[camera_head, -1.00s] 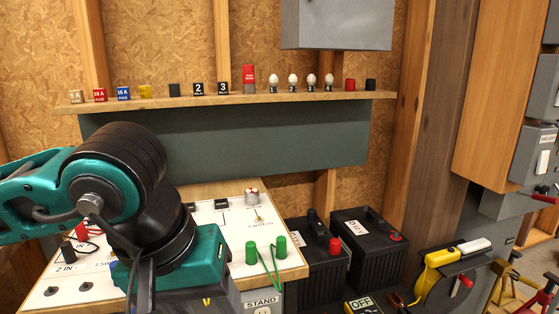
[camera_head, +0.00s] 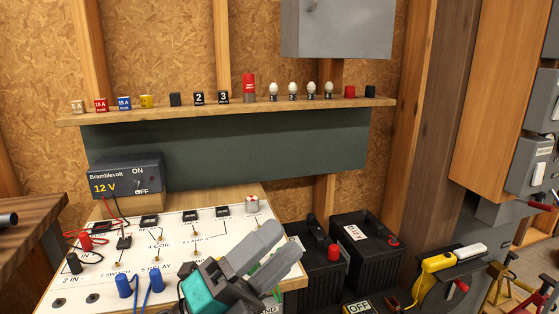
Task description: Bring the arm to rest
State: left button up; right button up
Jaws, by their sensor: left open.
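My left gripper (camera_head: 284,241) is at the bottom middle of the head view, over the front right part of the white circuit panel (camera_head: 185,243). Its two grey fingers point up and to the right, spread apart, with nothing seen between them. The teal gripper body (camera_head: 207,290) hides part of the panel's front edge and its right side. My right gripper does not show.
Blue plugs (camera_head: 124,286) stand close left of the gripper. A 12 V supply box (camera_head: 125,177) stands behind the panel. Black batteries (camera_head: 368,247) are to the right. A shelf (camera_head: 250,101) holds fuses and bulbs. A wooden table (camera_head: 30,222) is at the left.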

pick_arm(q)
jog(key=w+a+f+n+t+y, duration=0.4)
jog(key=a+f+n+t+y, duration=0.2)
jog(key=f+n+y, duration=0.6)
jog(key=s+a+f+n+g+y+p, duration=0.1)
jog(key=s+a+f+n+g+y, duration=0.2)
jog(key=s+a+f+n, duration=0.2)
jog(key=s+a+f+n+g+y+p, duration=0.1)
jog(key=s+a+f+n+g+y, duration=0.3)
jog(key=f+n, duration=0.8)
jog(key=s+a+f, duration=0.2)
jog(key=s+f, duration=0.2)
jog(key=f, duration=0.2)
jog(key=shift+g, duration=0.3)
